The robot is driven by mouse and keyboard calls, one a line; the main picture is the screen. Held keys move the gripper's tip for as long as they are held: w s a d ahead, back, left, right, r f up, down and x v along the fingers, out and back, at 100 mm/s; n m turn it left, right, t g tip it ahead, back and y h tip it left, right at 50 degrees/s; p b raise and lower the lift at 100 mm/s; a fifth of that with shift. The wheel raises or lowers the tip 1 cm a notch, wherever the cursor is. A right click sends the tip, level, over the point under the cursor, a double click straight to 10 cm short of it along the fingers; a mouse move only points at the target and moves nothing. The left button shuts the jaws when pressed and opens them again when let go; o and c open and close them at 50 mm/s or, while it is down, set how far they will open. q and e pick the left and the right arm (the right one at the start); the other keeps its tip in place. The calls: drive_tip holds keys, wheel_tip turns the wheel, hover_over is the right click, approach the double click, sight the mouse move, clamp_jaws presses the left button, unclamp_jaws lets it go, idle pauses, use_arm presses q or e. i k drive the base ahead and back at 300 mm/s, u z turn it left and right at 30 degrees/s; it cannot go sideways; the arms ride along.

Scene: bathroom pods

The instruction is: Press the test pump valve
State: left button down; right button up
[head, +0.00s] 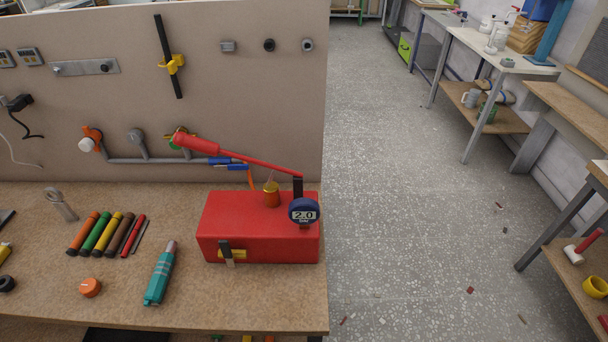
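The test pump is a red box (260,240) on the right part of the workbench. Its long red lever (250,160) slopes up to the left, ending in a thick red grip. A round blue gauge (304,210) on its right side reads 2.0. A brass cylinder (272,194) stands on the top. A small yellow and dark handle (228,253) sits low on the front face; I cannot tell whether this is the valve. Neither of my grippers shows in the head view.
A teal tool (160,274), an orange cap (90,287) and several coloured sticks (104,234) lie left of the pump on the workbench (230,300). A beige panel (230,90) with pipes stands behind. Open floor (420,200) lies to the right, with side tables beyond.

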sight(224, 246)
drive_tip(key=u, duration=1.2)
drive_tip(key=k, duration=1.1)
drive_tip(key=z, duration=1.2)
drive_tip(key=i, duration=0.5)
drive_tip(key=z, duration=0.05)
